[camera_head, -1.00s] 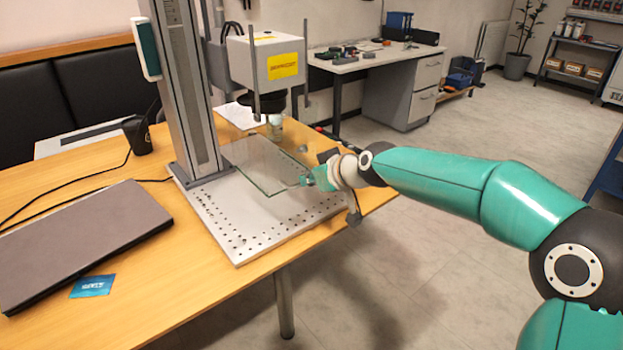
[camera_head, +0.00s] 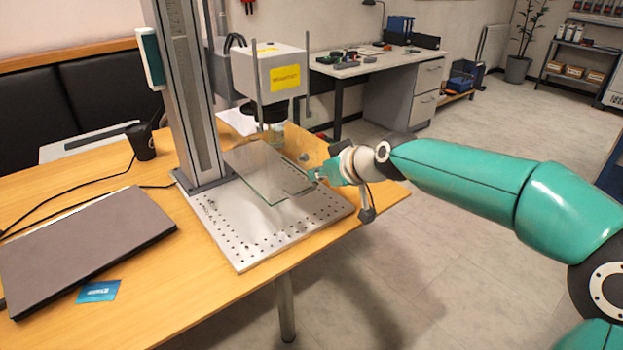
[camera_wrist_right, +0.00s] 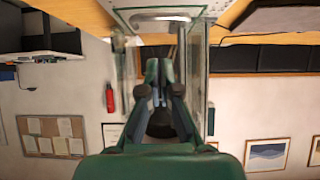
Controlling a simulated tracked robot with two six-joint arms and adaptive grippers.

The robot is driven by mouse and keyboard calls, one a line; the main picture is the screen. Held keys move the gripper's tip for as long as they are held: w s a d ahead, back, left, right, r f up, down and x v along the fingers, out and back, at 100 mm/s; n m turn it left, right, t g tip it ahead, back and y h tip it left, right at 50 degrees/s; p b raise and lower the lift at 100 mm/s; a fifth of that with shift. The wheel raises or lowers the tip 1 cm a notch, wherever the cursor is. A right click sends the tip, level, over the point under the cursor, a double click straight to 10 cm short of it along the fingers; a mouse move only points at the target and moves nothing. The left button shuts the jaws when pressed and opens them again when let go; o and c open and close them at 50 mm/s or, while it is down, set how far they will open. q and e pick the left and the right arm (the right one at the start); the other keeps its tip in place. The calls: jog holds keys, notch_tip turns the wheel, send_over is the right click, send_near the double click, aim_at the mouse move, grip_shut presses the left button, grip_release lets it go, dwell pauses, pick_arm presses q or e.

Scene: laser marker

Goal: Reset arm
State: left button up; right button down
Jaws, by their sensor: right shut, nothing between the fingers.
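My right gripper (camera_head: 318,175) is at the right edge of the laser marker's perforated base plate (camera_head: 240,240). In the right wrist view its fingers (camera_wrist_right: 160,75) are together, with nothing seen between them. The fingertips lie close to the right edge of a glass-like sheet (camera_head: 262,172) above the plate; I cannot tell whether they touch. The laser marker has a tall grey column (camera_head: 187,95) and a white head (camera_head: 270,65) with a yellow label. My left gripper is not in view.
A closed dark laptop (camera_head: 85,245), a blue card (camera_head: 98,291) and a black cup (camera_head: 140,141) are on the left of the wooden table (camera_head: 190,300). A white desk (camera_head: 365,65) stands behind. The floor right of the table is clear.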

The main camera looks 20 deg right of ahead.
jog(key=v, duration=0.7)
jog(key=s+a+f+g, duration=0.2)
jog(key=s+f+g, duration=0.1)
jog(key=f, duration=1.2)
jog(key=s+a+f+g, duration=0.2)
jog(key=f+g, duration=0.2)
jog(key=f, duration=1.2)
jog(key=s+a+f+m+g, duration=0.2)
jog(key=s+a+f, duration=0.1)
jog(key=s+f, duration=0.8)
jog(key=s+a+f+m+g, duration=0.25)
jog(key=s+f, duration=0.55)
jog(key=s, duration=0.5)
notch_tip(320, 180, up, 16)
jog(key=w+m+t+p, duration=0.1)
jog(key=w+p, duration=0.1)
jog(key=p, duration=1.4)
jog(key=shift+a+r+t, duration=0.15)
jog(key=shift+a+t, duration=0.05)
jog(key=shift+t, duration=0.15)
jog(key=shift+m, duration=0.25)
